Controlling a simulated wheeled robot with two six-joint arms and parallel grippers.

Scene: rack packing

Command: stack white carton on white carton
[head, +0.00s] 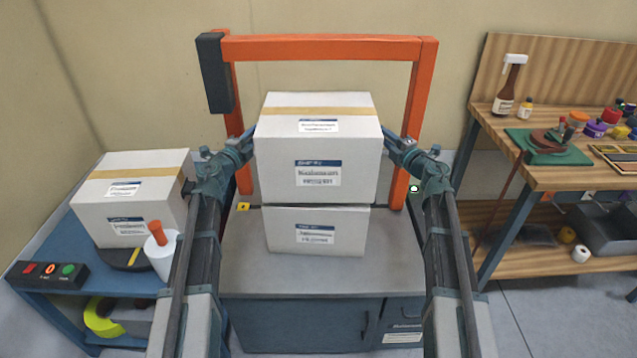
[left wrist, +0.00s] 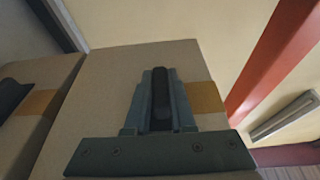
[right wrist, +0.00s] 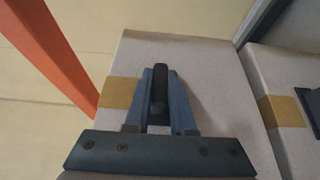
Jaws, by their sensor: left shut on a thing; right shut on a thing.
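A large white carton (head: 315,160) with brown tape and printed labels is held level between my two grippers. My left gripper (head: 246,142) is shut on its left side and my right gripper (head: 390,140) on its right side. The held carton is directly over another white carton (head: 316,232) on the grey bench, roughly lined up with it. Their edges meet or nearly meet; I cannot tell whether they touch. The held carton's sides fill the left wrist view (left wrist: 110,100) and right wrist view (right wrist: 215,90). The lower carton's top is hidden.
An orange frame (head: 325,48) stands behind the cartons. A wooden workbench (head: 590,176) with tools and bottles is at right.

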